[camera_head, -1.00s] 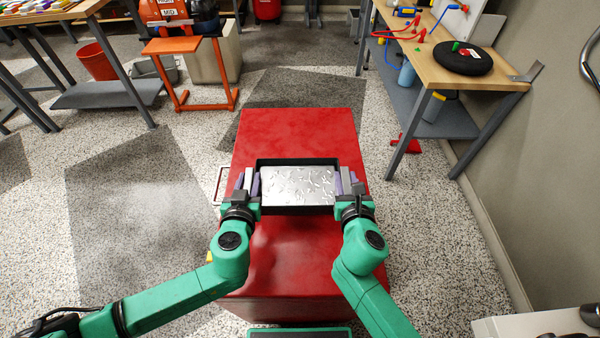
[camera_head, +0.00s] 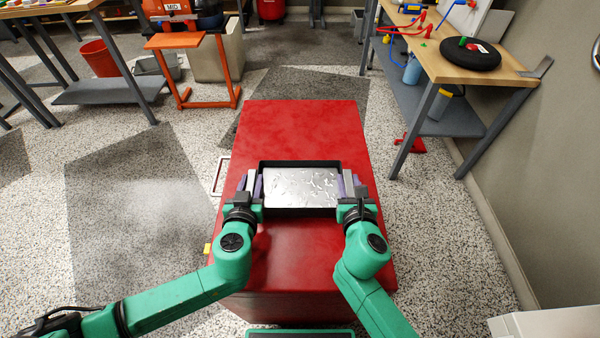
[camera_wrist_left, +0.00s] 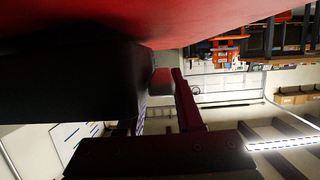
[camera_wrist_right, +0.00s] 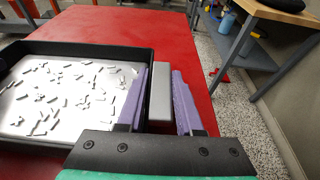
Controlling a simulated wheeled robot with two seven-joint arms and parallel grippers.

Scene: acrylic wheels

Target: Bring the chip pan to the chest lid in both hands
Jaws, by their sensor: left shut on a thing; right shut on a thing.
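The chip pan (camera_head: 300,164) is a dark-rimmed rectangular tray with a shiny metal floor and scattered metal chips. It is level over the red chest lid (camera_head: 300,125); I cannot tell whether it touches the lid. My left gripper (camera_head: 252,184) is shut on the handle at the pan's left end. My right gripper (camera_head: 347,184) is shut on the handle at the right end. In the right wrist view the purple fingers (camera_wrist_right: 160,95) stand either side of a grey handle block (camera_wrist_right: 160,92). In the left wrist view the pan's dark side (camera_wrist_left: 70,80) fills the left.
A workbench (camera_head: 440,60) with a black round disc (camera_head: 470,54) stands at the right. An orange stand (camera_head: 188,45) and a red bucket (camera_head: 99,58) are at the back left. The lid is bare behind and in front of the pan.

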